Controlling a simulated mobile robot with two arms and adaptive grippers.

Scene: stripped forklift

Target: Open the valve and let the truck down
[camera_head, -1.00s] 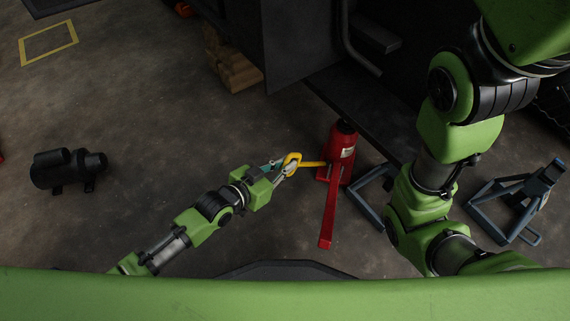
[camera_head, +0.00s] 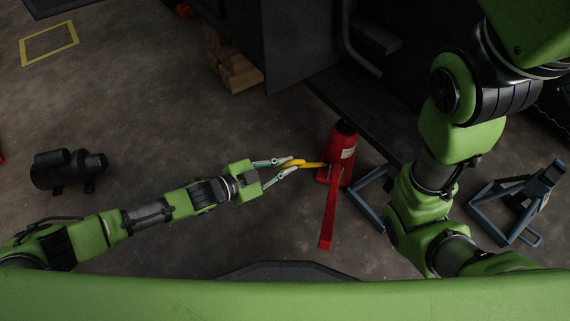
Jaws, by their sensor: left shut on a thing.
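A red bottle jack (camera_head: 342,150) stands upright on the floor beside the dark truck (camera_head: 298,45), near its lower edge. A red handle (camera_head: 328,215) slants from the jack toward me. A yellow valve key (camera_head: 312,165) reaches from the left to the jack's lower side; its far end meets the jack, but how it sits there is too small to tell. My left gripper (camera_head: 286,168) is shut on the key's near end, left of the jack. My right arm comes down at the right; its gripper is not visible.
Blue-grey jack stands are right of the jack (camera_head: 371,195) and farther right (camera_head: 515,200). A black motor (camera_head: 68,170) lies at the left. Wooden blocks (camera_head: 236,70) sit by the truck. The floor between motor and jack is otherwise clear.

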